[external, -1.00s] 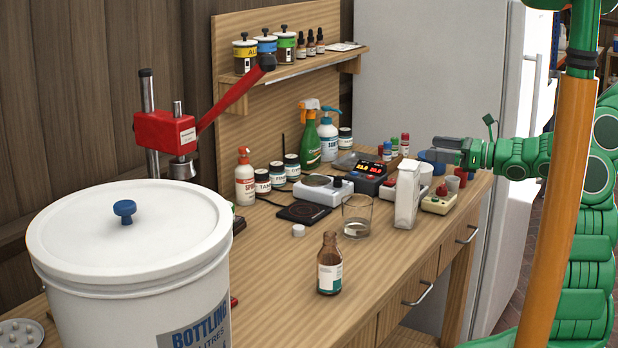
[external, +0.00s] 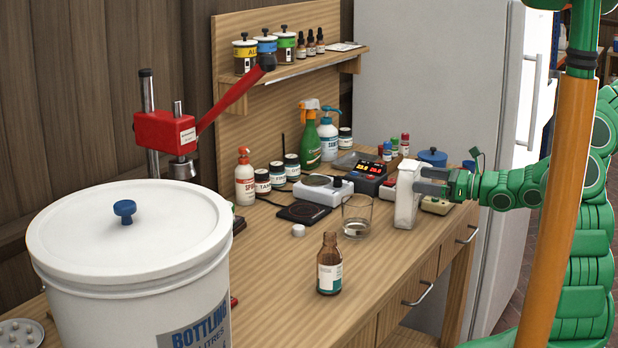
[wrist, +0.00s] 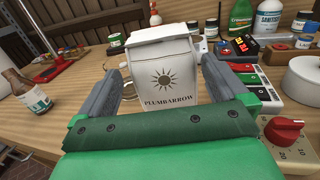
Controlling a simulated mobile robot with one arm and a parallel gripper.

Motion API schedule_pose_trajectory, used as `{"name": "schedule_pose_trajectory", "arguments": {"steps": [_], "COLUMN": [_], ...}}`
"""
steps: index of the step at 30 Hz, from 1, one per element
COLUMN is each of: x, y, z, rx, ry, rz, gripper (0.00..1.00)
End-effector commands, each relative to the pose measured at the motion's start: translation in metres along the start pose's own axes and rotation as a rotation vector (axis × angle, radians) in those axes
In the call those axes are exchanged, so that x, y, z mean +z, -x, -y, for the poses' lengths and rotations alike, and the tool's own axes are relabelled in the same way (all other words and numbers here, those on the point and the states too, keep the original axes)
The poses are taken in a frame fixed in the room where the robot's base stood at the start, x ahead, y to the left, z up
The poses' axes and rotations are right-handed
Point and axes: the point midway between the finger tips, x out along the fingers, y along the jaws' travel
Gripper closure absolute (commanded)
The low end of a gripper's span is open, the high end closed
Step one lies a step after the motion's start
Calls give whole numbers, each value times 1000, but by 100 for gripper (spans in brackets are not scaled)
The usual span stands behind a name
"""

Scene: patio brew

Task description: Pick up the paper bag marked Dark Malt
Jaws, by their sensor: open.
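A white paper bag (external: 405,205) stands upright on the bench, right of the glass beaker. In the wrist view the bag (wrist: 163,80) has a folded top, a sun mark and the word PLUMBARROW; I cannot read Dark Malt on it. My gripper (external: 428,180) is at the bag's upper right in the external view. In the wrist view my gripper (wrist: 160,85) is open, with one grey finger on each side of the bag. I cannot tell whether either finger touches it.
A glass beaker (external: 356,216) and a brown bottle (external: 329,265) stand left of the bag. A device with a red knob (wrist: 285,130) is close at right in the wrist view. Scales (external: 322,189) and spray bottles are behind.

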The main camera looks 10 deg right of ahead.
Motion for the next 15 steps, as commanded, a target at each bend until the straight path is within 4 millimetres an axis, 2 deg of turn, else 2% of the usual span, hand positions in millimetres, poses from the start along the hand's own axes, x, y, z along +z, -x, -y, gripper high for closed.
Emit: {"name": "schedule_pose_trajectory", "arguments": {"steps": [15], "x": [1], "y": [-45], "z": [2], "rx": [2], "ry": [1], "rz": [0], "gripper": [0]}}
